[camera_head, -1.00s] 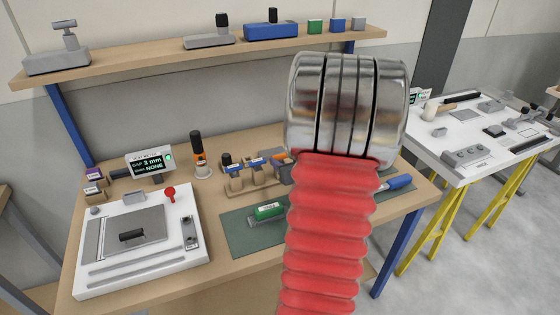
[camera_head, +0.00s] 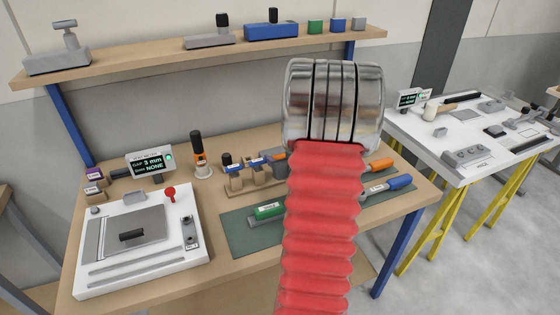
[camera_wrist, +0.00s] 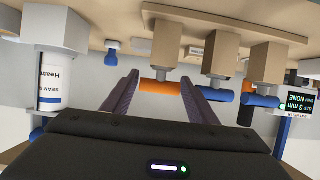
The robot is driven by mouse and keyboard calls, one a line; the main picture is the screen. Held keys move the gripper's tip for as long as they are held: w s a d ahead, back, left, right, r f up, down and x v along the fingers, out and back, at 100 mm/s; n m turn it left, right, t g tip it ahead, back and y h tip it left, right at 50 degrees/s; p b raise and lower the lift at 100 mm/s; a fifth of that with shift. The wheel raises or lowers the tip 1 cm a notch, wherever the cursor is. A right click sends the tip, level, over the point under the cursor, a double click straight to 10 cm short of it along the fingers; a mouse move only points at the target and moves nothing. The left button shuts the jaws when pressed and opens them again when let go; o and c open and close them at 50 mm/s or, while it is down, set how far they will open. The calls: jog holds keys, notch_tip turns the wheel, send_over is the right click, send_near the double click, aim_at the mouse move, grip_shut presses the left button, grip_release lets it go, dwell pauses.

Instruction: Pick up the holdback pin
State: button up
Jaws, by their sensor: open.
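My gripper (camera_wrist: 159,79) shows in the wrist view, which looks upside down. Its two dark ribbed fingers are apart. An orange cross-handled piece (camera_wrist: 160,87) on a wooden block (camera_wrist: 164,40) lies between the fingertips in the picture; no contact shows. Two blue-handled pieces (camera_wrist: 218,96) (camera_wrist: 260,101) sit on neighbouring blocks at the right. No readable label tells which piece is the holdback pin. In the head view the wooden rack (camera_head: 232,190) holds these pieces, and my red-sleeved arm partly hides its right end. My fingers are hidden there.
A white panel fixture (camera_head: 90,262) with a red knob (camera_head: 170,191) stands at the left of the bench. A green mat (camera_head: 240,240) with handled tools lies in front of the rack. A white labelled cylinder (camera_wrist: 62,85) is at the left in the wrist view. A shelf (camera_head: 130,62) runs above.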

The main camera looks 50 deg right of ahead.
jog(key=c, duration=0.8)
jog(key=shift+c, duration=0.2)
jog(key=shift+r, duration=5.05)
